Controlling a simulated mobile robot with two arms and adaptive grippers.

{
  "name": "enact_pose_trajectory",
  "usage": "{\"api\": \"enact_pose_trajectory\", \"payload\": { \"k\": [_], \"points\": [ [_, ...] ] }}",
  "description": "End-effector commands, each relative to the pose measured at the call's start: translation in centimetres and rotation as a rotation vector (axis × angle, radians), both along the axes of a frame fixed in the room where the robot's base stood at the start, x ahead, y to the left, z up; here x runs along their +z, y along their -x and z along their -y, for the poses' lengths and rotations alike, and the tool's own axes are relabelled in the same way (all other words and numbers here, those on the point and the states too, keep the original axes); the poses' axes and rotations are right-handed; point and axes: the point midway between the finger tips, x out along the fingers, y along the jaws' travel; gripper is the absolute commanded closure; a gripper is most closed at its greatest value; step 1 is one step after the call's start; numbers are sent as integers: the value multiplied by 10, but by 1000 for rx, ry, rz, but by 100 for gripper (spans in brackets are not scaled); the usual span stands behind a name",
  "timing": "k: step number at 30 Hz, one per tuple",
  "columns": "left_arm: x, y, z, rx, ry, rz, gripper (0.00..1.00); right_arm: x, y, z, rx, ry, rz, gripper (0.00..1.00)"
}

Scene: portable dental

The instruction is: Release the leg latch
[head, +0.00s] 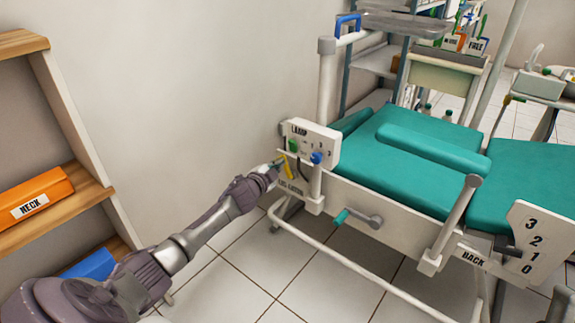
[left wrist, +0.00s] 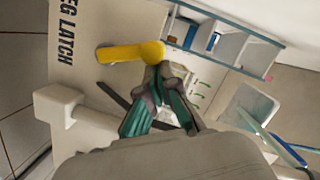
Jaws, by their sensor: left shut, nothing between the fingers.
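The leg latch is a yellow lever (head: 288,168) by the "LEG LATCH" label (head: 291,188) on the white bed frame. In the left wrist view the yellow lever (left wrist: 128,52) lies roughly sideways, with its rounded end close to my fingertips. The label (left wrist: 67,30) is at the upper left there. My left gripper (head: 277,163) is shut and empty at the lever; it also shows in the left wrist view (left wrist: 166,72). I cannot tell whether it touches the lever. My right gripper is not in view.
A white "LAMP" panel (head: 311,140) with green and blue knobs sits just above the latch. A crank with a teal handle (head: 357,218) is to the right. The teal bed (head: 400,170) extends right. A wooden shelf (head: 60,200) stands left; floor between is clear.

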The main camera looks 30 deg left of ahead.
Motion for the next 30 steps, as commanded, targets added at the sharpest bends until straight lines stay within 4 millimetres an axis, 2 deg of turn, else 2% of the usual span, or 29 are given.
{"api": "enact_pose_trajectory", "payload": {
  "k": [3, 9, 15, 18, 23, 30],
  "points": [
    [3, 0, -7, 2, 62, -7, 100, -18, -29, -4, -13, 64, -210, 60],
    [1, -1, -16, 2, 174, -15, 100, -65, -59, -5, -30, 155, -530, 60],
    [-3, -2, -26, 2, 294, -25, 100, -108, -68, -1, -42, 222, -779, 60],
    [-6, -2, -32, 2, 356, -30, 100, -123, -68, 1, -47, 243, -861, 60],
    [-11, -3, -39, 1, 465, -37, 100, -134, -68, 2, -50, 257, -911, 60],
    [-18, -4, -46, 0, 508, -40, 100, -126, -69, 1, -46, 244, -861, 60]
  ]
}}
